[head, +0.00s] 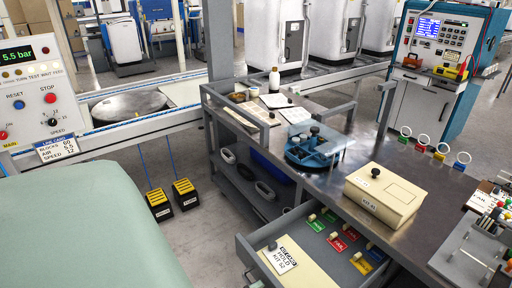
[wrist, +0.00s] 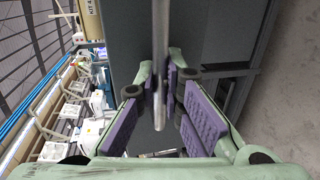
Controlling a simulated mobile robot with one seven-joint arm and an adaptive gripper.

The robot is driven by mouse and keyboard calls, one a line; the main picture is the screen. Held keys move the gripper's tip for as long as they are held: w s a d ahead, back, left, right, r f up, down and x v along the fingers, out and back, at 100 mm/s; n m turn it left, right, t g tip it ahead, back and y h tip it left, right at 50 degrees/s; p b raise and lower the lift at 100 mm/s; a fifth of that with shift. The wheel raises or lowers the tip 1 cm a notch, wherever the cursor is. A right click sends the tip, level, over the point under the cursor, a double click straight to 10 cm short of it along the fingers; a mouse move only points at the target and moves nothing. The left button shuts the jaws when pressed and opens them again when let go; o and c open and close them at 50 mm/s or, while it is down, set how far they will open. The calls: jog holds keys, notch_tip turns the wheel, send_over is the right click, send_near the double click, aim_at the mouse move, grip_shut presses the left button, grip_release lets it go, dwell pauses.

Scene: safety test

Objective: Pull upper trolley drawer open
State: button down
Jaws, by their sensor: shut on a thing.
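The grey drawer (head: 248,252) stands open in the lower middle of the head view, pulled out from under the dark trolley top (head: 330,185). Inside it show several coloured tags and a cream item with a "HOLD" card (head: 282,258). In the wrist view, my gripper (wrist: 162,88) has its purple-padded fingers on both sides of a thin grey bar (wrist: 160,40), which looks like the drawer handle. The gripper is shut on this bar. A dark grey panel (wrist: 125,60) lies behind it.
A cream kit box (head: 385,192) and a blue round fixture (head: 312,150) stand on the trolley top. Ringed tags (head: 422,140) and small parts lie at the right. Two yellow-black pedals (head: 172,195) stand on the floor at left. Grey floor (head: 205,235) is free before the trolley.

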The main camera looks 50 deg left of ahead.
jog(key=c, duration=1.7)
grip_release()
jog(key=shift+s, duration=0.1)
jog(key=v, duration=0.7)
jog(key=shift+s+r, duration=0.1)
jog(key=shift+s, duration=0.05)
